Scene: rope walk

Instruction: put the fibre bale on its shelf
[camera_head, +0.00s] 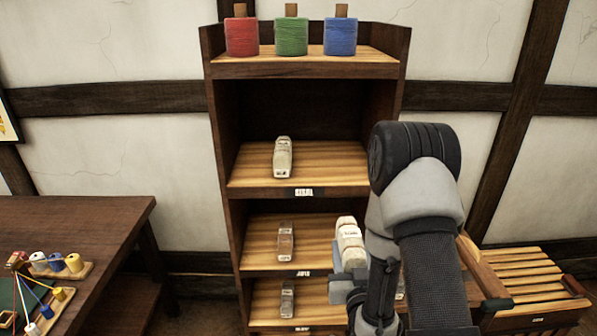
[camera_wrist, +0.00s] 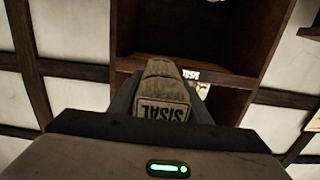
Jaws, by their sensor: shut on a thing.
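My gripper (camera_head: 348,262) is in front of the right side of the middle shelf, partly hidden by my arm. It is shut on a pale fibre bale (camera_head: 350,238). In the wrist view the bale (camera_wrist: 163,88) looks tan, bears a label reading SISAL, and sits between the grey fingers. The open shelving unit (camera_head: 220,130) has an upper shelf (camera_head: 250,172), a middle shelf (camera_head: 258,250) and a lower shelf (camera_head: 262,305), each with a small front label. In the wrist view, a shelf-edge label (camera_wrist: 190,74) behind the bale seems to read SISAL.
A greyish bale (camera_head: 283,158) stands on the upper shelf, and brownish bales stand on the middle (camera_head: 286,241) and lower (camera_head: 287,299) shelves. Red, green and blue spools (camera_head: 291,37) stand on top. A table (camera_head: 80,215) is at left, a slatted bench (camera_head: 525,275) at right.

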